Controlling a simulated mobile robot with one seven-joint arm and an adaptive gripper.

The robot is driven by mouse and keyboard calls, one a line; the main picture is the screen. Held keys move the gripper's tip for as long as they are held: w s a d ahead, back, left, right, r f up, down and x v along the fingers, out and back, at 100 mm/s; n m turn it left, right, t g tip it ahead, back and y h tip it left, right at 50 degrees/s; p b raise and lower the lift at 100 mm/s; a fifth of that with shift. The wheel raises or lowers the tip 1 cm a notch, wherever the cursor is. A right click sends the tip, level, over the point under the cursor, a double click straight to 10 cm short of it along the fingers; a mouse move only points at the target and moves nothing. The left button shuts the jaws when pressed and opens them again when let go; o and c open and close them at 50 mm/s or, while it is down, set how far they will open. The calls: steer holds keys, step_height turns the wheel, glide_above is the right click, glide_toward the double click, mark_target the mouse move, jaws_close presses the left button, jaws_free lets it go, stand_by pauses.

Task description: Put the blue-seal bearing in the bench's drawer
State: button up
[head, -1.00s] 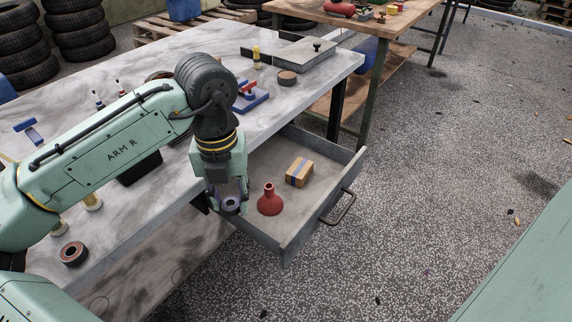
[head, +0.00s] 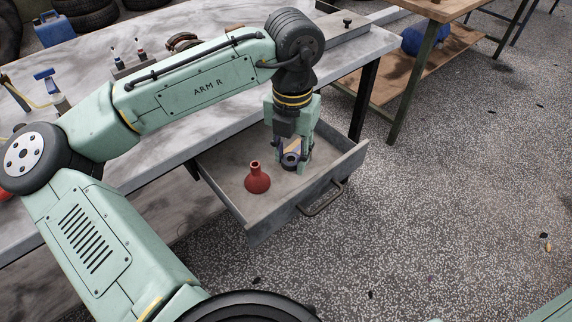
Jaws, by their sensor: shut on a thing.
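My gripper (head: 290,162) points down over the open drawer and is shut on a dark ring-shaped bearing with a bluish face (head: 291,160). The bearing is held low, inside the drawer's outline in the head view; its exact height above the drawer floor cannot be told. The grey drawer (head: 225,183) is pulled out from the bench (head: 352,50). My fingers and the bearing partly hide a small cardboard box (head: 294,145) in the drawer.
A red funnel (head: 257,181) stands in the drawer, left of my gripper. The drawer's front wall has a bar handle (head: 325,200). Bare drawer floor shows left of the funnel and right of my gripper. A wooden-topped table (head: 440,10) stands behind on the right.

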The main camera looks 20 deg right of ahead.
mark_target(290, 186)
step_height(290, 186, down, 8)
steer(key=shift+r, duration=0.15)
stand_by(0.4)
steer(key=o, duration=0.9)
step_height(290, 186, up, 12)
steer(key=shift+r, duration=0.1)
